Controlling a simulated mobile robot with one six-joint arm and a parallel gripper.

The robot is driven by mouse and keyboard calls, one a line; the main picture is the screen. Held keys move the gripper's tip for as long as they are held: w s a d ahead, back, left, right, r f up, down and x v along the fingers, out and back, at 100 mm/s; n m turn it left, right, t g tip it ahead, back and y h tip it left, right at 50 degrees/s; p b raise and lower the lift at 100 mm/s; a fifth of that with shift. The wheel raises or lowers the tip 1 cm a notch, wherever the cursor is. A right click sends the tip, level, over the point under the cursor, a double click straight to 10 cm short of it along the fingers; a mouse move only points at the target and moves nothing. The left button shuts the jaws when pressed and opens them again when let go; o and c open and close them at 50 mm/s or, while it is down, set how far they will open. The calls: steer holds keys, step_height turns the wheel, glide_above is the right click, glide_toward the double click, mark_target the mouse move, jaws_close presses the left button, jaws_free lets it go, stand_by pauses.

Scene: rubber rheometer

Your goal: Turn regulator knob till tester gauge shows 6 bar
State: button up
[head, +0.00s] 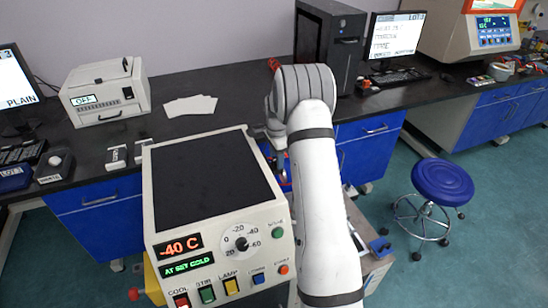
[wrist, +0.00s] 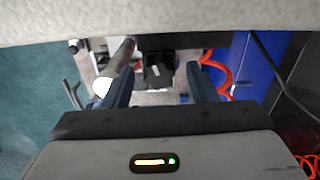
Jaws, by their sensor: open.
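In the wrist view, a black knob-like part (wrist: 158,68) with a pale mark on it lies between and beyond the fingertips of my gripper (wrist: 160,76). It looks like the regulator knob. The two dark blue fingers stand apart on either side of it, open and empty; I cannot tell whether either touches it. A shiny metal cylinder (wrist: 115,66) lies just beside the left finger. No gauge face can be made out in either view. In the head view my arm hides most of this area.
A red coiled hose (wrist: 217,70) is right of the right finger, near a blue panel (wrist: 252,70). In the head view a cold tester box (head: 215,165) reading -40 C stands in front. A blue stool (head: 442,180) stands on open floor at right.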

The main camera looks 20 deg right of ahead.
mark_target(276, 159)
step_height(276, 159, up, 7)
steer(key=shift+b, duration=0.4)
steer(key=shift+r, duration=0.4)
stand_by(0.9)
